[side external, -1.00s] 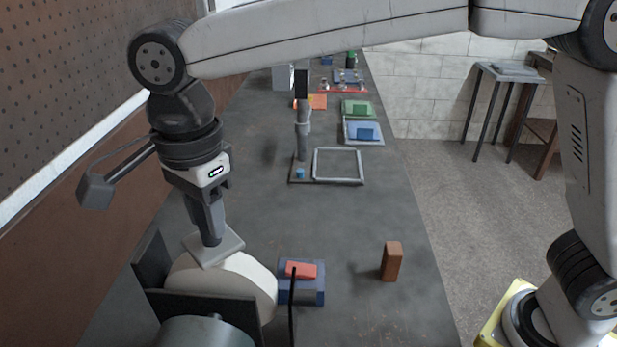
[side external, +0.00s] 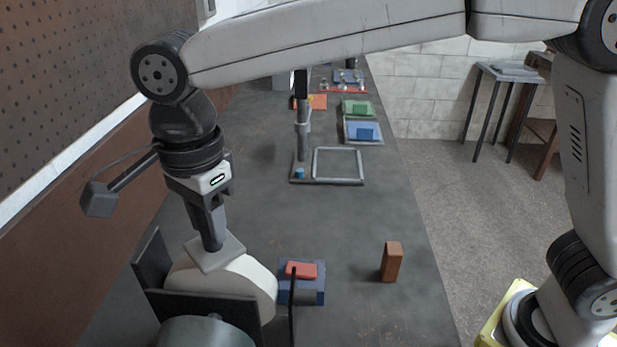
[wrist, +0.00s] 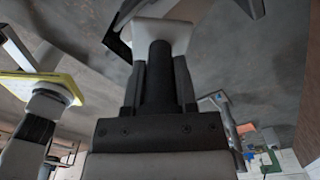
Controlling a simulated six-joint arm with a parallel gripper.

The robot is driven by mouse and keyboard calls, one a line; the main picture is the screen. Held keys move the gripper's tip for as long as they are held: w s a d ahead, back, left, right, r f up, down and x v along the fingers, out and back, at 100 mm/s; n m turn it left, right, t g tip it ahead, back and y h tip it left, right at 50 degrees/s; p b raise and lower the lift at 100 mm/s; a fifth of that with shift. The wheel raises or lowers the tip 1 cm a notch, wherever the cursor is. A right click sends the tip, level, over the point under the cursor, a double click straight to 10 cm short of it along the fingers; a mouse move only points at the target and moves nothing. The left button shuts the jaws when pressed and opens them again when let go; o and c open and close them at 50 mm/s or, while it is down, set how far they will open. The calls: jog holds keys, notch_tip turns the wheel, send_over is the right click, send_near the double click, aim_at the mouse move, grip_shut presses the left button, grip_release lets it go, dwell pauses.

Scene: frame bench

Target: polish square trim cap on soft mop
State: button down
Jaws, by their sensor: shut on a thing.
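The square trim cap (side external: 216,252) is a pale grey square plate, tilted, at the lower left in the side view. My gripper (side external: 213,240) is shut on the back of the cap and holds it from above. The soft mop (side external: 245,283) is a cream rounded wheel directly below. The cap's underside lies against or very close to the top of the mop; the exact contact is hidden. The cap also shows as a pale plate beyond the fingers in the wrist view (wrist: 178,36).
A dark guard (side external: 205,304) surrounds the mop, with a grey motor housing (side external: 200,332) in front. A blue block with a red bar (side external: 302,271) sits just right. A brown block (side external: 391,262) stands further right. A frame fixture (side external: 338,164) lies behind; bench between is clear.

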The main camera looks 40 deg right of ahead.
jog(key=shift+f, duration=0.55)
dwell(0.5)
jog(key=shift+r, duration=0.2)
dwell(0.9)
jog(key=shift+r, duration=0.8)
jog(key=shift+r, duration=0.1)
jog(key=shift+r, duration=2.95)
jog(key=shift+w+d+f, duration=0.1)
jog(key=shift+d, duration=0.05)
